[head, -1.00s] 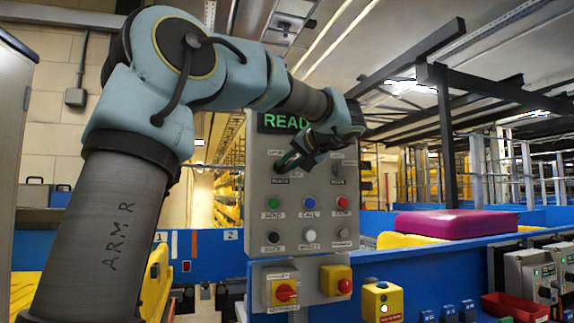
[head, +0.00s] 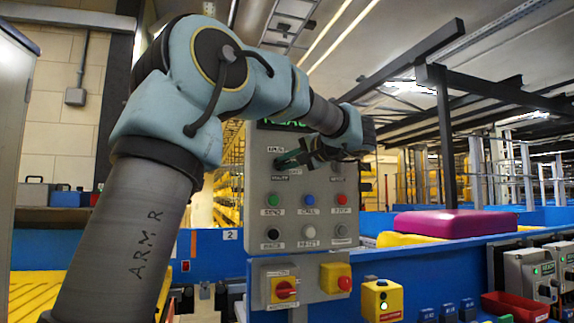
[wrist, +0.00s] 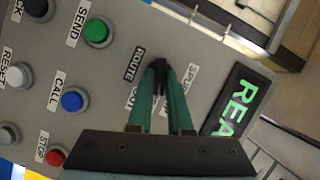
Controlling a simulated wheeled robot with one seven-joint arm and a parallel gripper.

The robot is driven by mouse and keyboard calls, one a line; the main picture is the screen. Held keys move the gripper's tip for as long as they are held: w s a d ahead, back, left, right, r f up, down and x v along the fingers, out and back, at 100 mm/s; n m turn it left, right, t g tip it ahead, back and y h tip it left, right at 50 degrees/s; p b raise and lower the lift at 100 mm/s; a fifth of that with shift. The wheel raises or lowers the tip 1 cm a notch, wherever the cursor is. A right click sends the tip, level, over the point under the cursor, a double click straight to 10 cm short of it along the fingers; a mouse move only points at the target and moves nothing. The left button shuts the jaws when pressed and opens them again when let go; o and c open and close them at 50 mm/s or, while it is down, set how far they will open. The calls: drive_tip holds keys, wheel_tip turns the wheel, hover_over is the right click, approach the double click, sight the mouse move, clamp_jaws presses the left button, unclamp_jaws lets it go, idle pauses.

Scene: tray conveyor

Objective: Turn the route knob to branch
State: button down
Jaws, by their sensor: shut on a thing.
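The route knob (wrist: 158,77) is a small black knob on the grey control panel (head: 259,205). In the wrist view my gripper (wrist: 160,72) has its two green fingers close together around the knob, shut on it. A black ROUTE label (wrist: 135,64) sits beside it, with white position labels partly hidden by the fingers. Which position the knob points to cannot be made out. In the head view my gripper (head: 280,160) reaches the upper left of the panel from the right, and the knob is hard to see there.
Below are several buttons, including green (head: 272,200), blue (head: 308,200) and red (head: 341,199). A lit green display (wrist: 231,107) is at the panel's top, mostly hidden by my arm in the head view. A red rotary switch (head: 286,290) and yellow boxes sit lower.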

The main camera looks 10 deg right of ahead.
drive_tip(key=shift+m, duration=0.7)
drive_tip(key=c, duration=0.8)
unclamp_jaws()
drive_tip(key=shift+c, duration=0.2)
drive_tip(key=shift+s+b, duration=0.1)
drive_tip(key=shift+b, duration=0.2)
drive_tip(key=f+b+v, duration=0.1)
drive_tip(key=b+v, duration=0.1)
drive_tip(key=v, duration=0.8)
drive_tip(key=shift+s+d+r+y, duration=0.2)
drive_tip(key=shift+s+d+y, duration=0.1)
drive_tip(key=shift+w+f, duration=0.1)
